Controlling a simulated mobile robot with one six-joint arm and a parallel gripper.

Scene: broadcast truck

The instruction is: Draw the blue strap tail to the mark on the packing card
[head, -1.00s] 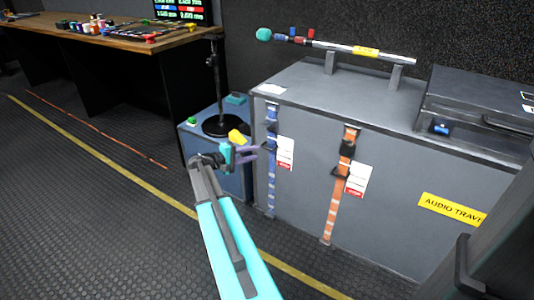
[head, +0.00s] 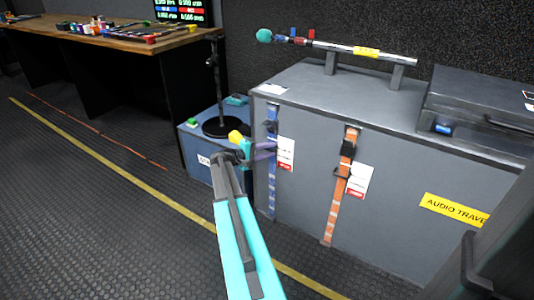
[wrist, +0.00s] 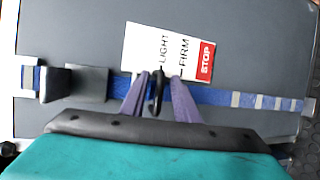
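The blue strap (head: 272,190) runs down the front of the grey case, and in the wrist view (wrist: 218,97) it lies sideways. A black buckle (wrist: 88,84) sits on it toward the left there. A black ring (wrist: 157,97) stands out from the strap. The packing card (head: 286,153) is beside the strap; in the wrist view (wrist: 142,48) it reads LIGHT, FIRM and a red STOP. The ring is level with the LIGHT part. My gripper (wrist: 159,78) has its purple fingers on either side of the ring, with gaps showing. In the head view, my gripper (head: 270,150) hides part of the strap.
An orange strap (head: 334,205) with its own card (head: 359,181) is to the right on the same case (head: 300,220). A black stand (head: 220,126) rises from a low blue-grey box (head: 200,150) at left. A metal bar (head: 390,55) is on the case top. Floor at left is clear.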

